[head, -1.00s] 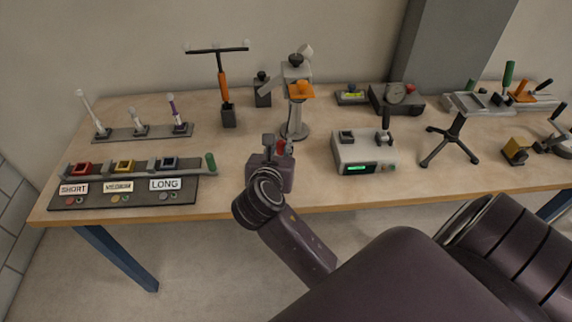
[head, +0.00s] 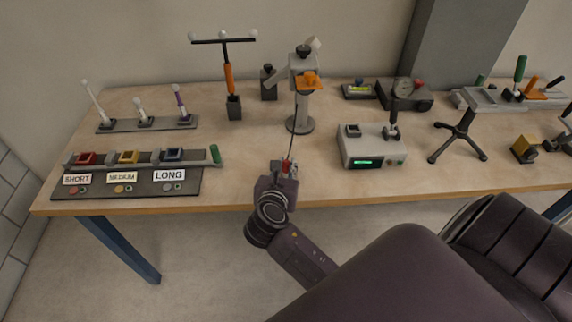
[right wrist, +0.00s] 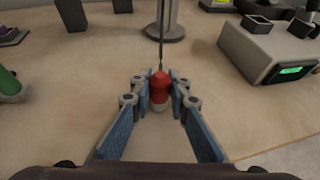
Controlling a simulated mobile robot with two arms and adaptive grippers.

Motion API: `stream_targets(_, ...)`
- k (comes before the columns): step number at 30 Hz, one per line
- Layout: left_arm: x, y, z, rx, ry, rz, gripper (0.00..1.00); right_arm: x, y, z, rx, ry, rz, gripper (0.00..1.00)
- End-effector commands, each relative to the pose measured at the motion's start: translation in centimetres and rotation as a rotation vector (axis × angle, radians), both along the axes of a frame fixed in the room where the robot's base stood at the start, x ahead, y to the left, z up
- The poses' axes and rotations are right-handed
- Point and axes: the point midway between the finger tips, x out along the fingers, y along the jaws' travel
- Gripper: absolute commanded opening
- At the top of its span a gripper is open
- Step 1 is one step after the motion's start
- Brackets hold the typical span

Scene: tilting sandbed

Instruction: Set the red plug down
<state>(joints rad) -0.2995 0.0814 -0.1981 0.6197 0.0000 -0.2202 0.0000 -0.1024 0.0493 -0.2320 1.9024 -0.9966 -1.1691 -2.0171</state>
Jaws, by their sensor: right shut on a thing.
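The red plug (right wrist: 159,88) is between the two blue-padded fingers of my right gripper (right wrist: 159,100), which is shut on it. The plug stands roughly upright in the right wrist view, with a pale lower part and a thin dark cable leading away from its far end. In the head view the plug (head: 286,166) shows as a small red spot at the tip of my right gripper (head: 285,170), above the front part of the table. Whether the plug touches the tabletop I cannot tell. My left gripper is not in view.
Behind the plug stands a grey post with an orange part (head: 303,108). A grey box with a green display (head: 372,148) is to the right. A panel labelled SHORT, MEDIUM, LONG (head: 140,188) is at the left. The wooden tabletop (head: 245,150) around the plug is clear.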

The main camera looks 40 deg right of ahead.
Motion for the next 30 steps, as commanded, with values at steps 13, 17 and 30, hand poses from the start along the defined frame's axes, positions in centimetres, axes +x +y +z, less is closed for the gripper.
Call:
stream_targets(13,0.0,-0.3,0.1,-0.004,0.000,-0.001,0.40,0.0,0.0,-0.2,0.000,0.000,0.000,0.34)
stream_targets(17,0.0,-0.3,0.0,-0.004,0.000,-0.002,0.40,0.0,0.0,0.1,0.000,-0.002,0.001,0.34)
stream_targets(30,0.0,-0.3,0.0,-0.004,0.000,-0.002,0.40,-5.3,5.3,3.1,0.003,0.000,0.002,0.34)
